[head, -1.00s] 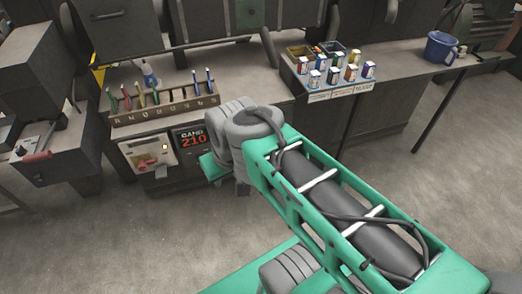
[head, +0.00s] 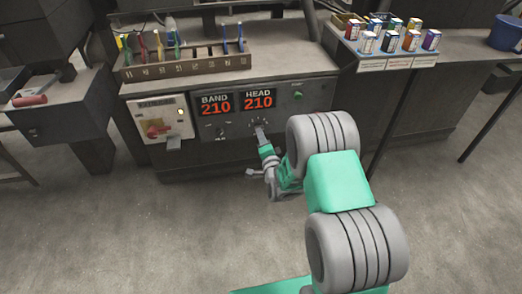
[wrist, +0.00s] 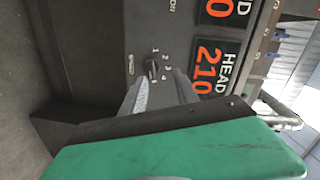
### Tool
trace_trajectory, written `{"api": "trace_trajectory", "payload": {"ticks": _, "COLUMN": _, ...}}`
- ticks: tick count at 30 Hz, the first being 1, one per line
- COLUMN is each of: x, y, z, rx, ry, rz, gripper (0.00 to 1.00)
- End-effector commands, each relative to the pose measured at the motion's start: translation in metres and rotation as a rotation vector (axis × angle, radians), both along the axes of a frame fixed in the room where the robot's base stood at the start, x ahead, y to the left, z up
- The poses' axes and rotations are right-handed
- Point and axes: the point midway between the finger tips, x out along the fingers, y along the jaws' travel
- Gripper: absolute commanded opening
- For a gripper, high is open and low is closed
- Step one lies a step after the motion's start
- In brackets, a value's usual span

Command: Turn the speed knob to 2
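The speed knob (wrist: 152,69) is a small dark knob on the grey panel, with the numbers 1 to 4 printed around one side. In the wrist view I cannot tell which number it points at. My gripper (wrist: 160,84) is open, its two grey fingers spread apart with the knob just ahead of the gap. I cannot tell whether they touch it. In the head view my gripper (head: 260,134) is at the panel below the HEAD display (head: 258,100), and it mostly hides the knob.
The BAND display (head: 215,104), reading 210, and a second small dial (head: 221,132) are left of my gripper. A white box with a red switch (head: 158,130) is further left. A tool rack (head: 185,66) and several small boxes (head: 389,42) stand on the bench above. The floor is clear.

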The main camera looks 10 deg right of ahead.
Motion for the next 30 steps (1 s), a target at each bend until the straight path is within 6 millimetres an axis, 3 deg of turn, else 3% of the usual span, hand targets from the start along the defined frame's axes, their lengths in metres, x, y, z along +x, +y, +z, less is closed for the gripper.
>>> {"api": "trace_trajectory", "payload": {"ticks": 1, "x": -0.003, "y": -0.003, "z": -0.026, "rx": 0.047, "ry": -0.039, "rz": -0.016, "gripper": 0.36}}
{"api": "trace_trajectory", "payload": {"ticks": 3, "x": -0.007, "y": -0.006, "z": -0.033, "rx": 0.097, "ry": -0.082, "rz": -0.03, "gripper": 0.36}}
{"api": "trace_trajectory", "payload": {"ticks": 11, "x": 0.009, "y": -0.007, "z": -0.027, "rx": 0.119, "ry": -0.106, "rz": -0.034, "gripper": 0.36}}
{"api": "trace_trajectory", "payload": {"ticks": 21, "x": 0.064, "y": -0.007, "z": -0.031, "rx": 0.118, "ry": -0.105, "rz": -0.034, "gripper": 0.36}}
{"api": "trace_trajectory", "payload": {"ticks": 30, "x": 0.069, "y": -0.007, "z": -0.03, "rx": 0.117, "ry": -0.106, "rz": -0.034, "gripper": 0.36}}
